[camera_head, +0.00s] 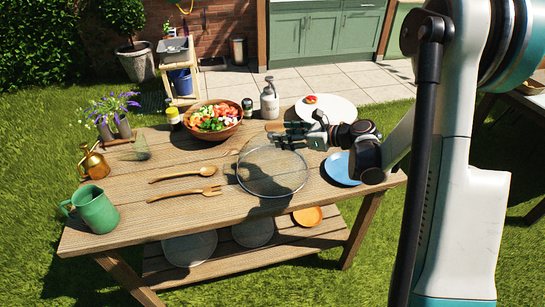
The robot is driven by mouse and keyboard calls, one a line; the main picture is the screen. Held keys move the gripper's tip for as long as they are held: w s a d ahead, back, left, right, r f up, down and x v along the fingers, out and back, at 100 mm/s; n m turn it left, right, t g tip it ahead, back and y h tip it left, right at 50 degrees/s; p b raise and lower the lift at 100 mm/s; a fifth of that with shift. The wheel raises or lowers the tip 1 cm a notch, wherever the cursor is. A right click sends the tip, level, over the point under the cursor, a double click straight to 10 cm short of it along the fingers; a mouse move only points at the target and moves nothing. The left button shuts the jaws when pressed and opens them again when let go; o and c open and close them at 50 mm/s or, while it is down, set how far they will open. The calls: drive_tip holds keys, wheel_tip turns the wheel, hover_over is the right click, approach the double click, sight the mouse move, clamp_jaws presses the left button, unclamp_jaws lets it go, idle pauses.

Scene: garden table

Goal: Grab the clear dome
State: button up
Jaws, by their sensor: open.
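A large clear dome (268,177) rests on the wooden table (168,217), right of the middle. It is see-through, with a thin round rim, and the shadow of my arm falls around it. My gripper (284,136) is open, with its fingers pointing left, over the far side of the dome in the picture. I cannot tell whether the fingers touch the dome or how high above it they are. The gripper and wrist cover some of the table behind them.
A blue plate (338,170) lies close right of the dome. A salad bowl (230,131), a grey bottle (269,104) and a white plate (341,107) stand behind. A wooden spoon (173,176) and fork (178,195) lie left, with a green mug (94,209) beyond.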

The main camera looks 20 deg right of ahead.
drive_tip(key=x, duration=0.2)
drive_tip(key=b+x, duration=0.1)
drive_tip(key=x, duration=0.1)
drive_tip(key=shift+d+f, duration=0.1)
drive_tip(key=shift+f, duration=0.25)
drive_tip(key=shift+w+a+b, duration=0.2)
drive_tip(key=shift+a+b, duration=0.05)
drive_tip(key=shift+b, duration=0.05)
clamp_jaws()
